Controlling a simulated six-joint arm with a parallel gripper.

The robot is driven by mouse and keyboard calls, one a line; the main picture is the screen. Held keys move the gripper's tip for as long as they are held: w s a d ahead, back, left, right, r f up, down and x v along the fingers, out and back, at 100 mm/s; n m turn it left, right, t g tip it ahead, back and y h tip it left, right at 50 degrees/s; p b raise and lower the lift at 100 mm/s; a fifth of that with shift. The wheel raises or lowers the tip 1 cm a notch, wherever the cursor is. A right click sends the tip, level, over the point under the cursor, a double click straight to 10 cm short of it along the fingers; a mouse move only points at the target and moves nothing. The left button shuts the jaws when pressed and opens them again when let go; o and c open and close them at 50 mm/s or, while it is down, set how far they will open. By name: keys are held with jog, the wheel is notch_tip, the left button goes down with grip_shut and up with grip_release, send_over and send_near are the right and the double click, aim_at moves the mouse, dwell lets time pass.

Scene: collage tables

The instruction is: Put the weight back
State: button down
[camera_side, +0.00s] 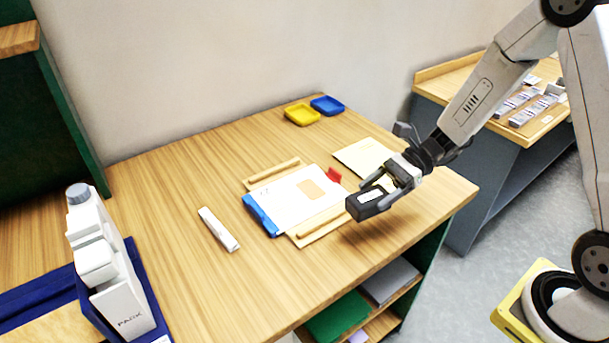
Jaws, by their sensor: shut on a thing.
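My gripper (401,177) is shut on a small black block with a pale label, the weight (364,205). It holds the weight over the right part of the wooden table, at the near right of a white sheet (293,200). The sheet lies on a light wooden board (318,228) with raised strips. A blue piece (262,216) lies along the sheet's left edge. A small red piece (334,175) is at its upper right. I cannot tell how high the weight is above the table.
A pale yellow sheet (360,156) lies behind my gripper. A yellow tray (302,114) and a blue tray (327,105) stand at the back. A white bar (218,229) lies left of the board. A white device (104,262) stands at far left. Bare table lies around the bar.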

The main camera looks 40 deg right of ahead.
aim_at(375, 199)
jog(key=shift+s+a+f+n+g, duration=0.15)
jog(key=shift+a+n+g, duration=0.15)
jog(key=shift+a, duration=0.15)
jog(key=shift+s+a+f+n+g, duration=0.2)
jog(key=shift+a+n+g, duration=0.1)
jog(key=shift+a, duration=0.2)
jog(key=shift+s+a+f+n+g, duration=0.1)
jog(key=shift+s+a+n+g, duration=0.15)
jog(key=shift+a, duration=0.2)
jog(key=shift+w, duration=0.1)
jog(key=shift+f, duration=2.25)
jog(key=shift+f, duration=1.75)
jog(key=shift+f, duration=0.2)
grip_release()
jog(key=shift+r, duration=0.15)
